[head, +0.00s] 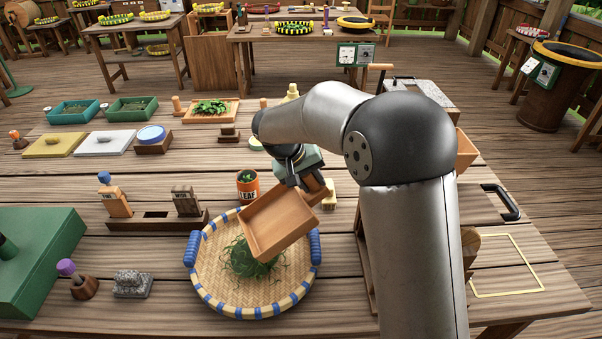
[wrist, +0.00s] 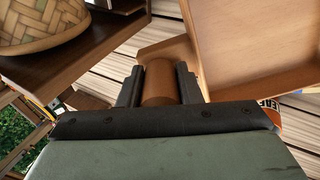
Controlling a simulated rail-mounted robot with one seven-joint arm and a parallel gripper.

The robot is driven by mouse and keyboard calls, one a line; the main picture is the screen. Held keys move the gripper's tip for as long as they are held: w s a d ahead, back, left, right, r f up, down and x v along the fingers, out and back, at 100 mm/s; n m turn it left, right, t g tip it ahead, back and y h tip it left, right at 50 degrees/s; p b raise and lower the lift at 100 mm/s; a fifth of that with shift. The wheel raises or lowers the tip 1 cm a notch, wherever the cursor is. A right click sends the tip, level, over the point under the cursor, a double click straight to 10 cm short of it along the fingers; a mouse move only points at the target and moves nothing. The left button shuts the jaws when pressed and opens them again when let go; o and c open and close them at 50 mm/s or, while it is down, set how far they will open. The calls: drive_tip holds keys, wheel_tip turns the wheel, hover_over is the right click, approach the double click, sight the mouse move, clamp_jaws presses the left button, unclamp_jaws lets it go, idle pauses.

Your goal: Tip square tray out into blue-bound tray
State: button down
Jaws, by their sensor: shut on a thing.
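The square tray (head: 280,222) is a shallow wooden tray, held tilted over the right half of the blue-bound tray (head: 209,275). My gripper (head: 305,183) is shut on the square tray's handle, which shows between the jaws in the wrist view (wrist: 159,84). The square tray's inside looks empty in the head view. The blue-bound tray is a round woven tray with blue wraps and two blue side grips, lying on the table. A loose heap of green leaf strands (head: 250,260) lies in its middle, partly under the square tray's lower edge.
An orange LEAF tin (head: 248,188) stands just behind the blue-bound tray. A wooden stand with stamps (head: 155,220) is behind left. A green box (head: 35,255), a purple-topped stamp (head: 75,275) and a stone block (head: 131,284) are on the left. A yellow outline (head: 507,265) marks bare table on the right.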

sight(322, 191)
drive_tip(key=w+d+f+g+y+p, duration=0.1)
drive_tip(key=w+d+f+g+y, duration=0.15)
drive_tip(key=f+y, duration=0.45)
drive_tip(key=shift+s+d+r+h+p, duration=0.15)
drive_tip(key=shift+s+r+h+p, duration=0.1)
drive_tip(key=shift+r+h+p, duration=0.35)
drive_tip(key=shift+s+d+r+h+p, duration=0.1)
drive_tip(key=shift+s+r+h+p, duration=0.15)
drive_tip(key=shift+r+h+p, duration=0.3)
drive_tip(key=shift+r+p, duration=0.35)
drive_tip(key=shift+r, duration=0.35)
drive_tip(key=shift+d, duration=0.1)
